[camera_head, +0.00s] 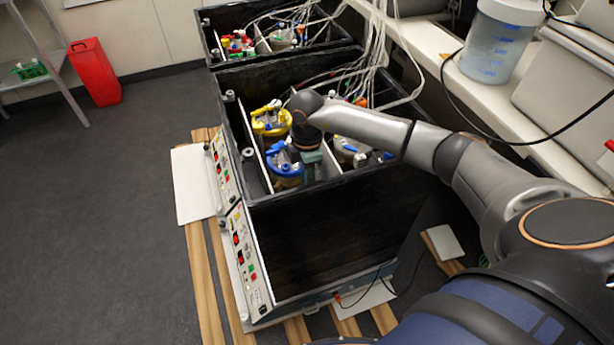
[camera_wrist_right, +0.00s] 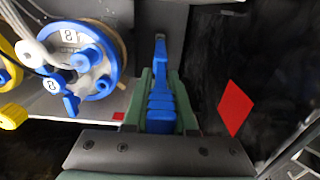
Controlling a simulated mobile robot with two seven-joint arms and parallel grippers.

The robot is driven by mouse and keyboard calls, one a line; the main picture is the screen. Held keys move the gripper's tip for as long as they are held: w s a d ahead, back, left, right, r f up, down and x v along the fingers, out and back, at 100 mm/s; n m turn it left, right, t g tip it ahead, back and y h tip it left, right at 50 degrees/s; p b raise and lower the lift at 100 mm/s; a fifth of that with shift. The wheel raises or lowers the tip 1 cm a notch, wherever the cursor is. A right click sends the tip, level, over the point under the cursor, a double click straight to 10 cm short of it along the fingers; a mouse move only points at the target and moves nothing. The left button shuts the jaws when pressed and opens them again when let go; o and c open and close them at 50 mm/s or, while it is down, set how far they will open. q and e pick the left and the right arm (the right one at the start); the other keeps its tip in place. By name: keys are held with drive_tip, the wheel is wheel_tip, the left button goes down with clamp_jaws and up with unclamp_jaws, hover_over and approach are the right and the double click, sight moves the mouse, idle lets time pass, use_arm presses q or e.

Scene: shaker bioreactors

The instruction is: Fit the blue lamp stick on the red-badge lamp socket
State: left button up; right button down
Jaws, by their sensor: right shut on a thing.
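The blue lamp stick (camera_wrist_right: 160,106) is in my right gripper (camera_wrist_right: 162,84), clamped between its green fingers. Its narrow tip points away from the wrist, and its stepped thick end is nearest the palm. In the head view my right gripper (camera_head: 311,160) is down inside the black-walled box, beside a vessel with a blue lid (camera_head: 284,160); the stick cannot be made out there. In the wrist view a red badge (camera_wrist_right: 235,108) is on the dark surface right of the fingers. I cannot make out the socket opening. My left gripper is not in view.
The blue-lidded vessel (camera_wrist_right: 80,60) is close left of the fingers in the wrist view. A yellow-lidded vessel (camera_head: 271,120) stands behind it. Box walls (camera_head: 243,150) and hanging tubes (camera_head: 375,65) surround the arm.

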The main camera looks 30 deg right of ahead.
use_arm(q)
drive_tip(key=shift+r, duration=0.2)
use_arm(e)
drive_tip(key=shift+f, duration=0.2)
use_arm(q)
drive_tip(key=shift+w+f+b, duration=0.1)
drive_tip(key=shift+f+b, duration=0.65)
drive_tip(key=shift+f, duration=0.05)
use_arm(e)
drive_tip(key=shift+f, duration=1.9)
idle(1.6)
drive_tip(key=c, duration=0.7)
unclamp_jaws()
drive_tip(key=shift+o, duration=0.2)
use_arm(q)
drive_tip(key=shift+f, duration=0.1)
use_arm(e)
wheel_tip(320, 180, up, 5)
drive_tip(key=shift+r+p, duration=0.1)
drive_tip(key=shift+p, duration=0.25)
wheel_tip(320, 180, up, 6)
drive_tip(key=shift+r, duration=0.1)
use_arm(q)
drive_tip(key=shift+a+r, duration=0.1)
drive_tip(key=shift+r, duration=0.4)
use_arm(e)
drive_tip(key=shift+r, duration=0.55)
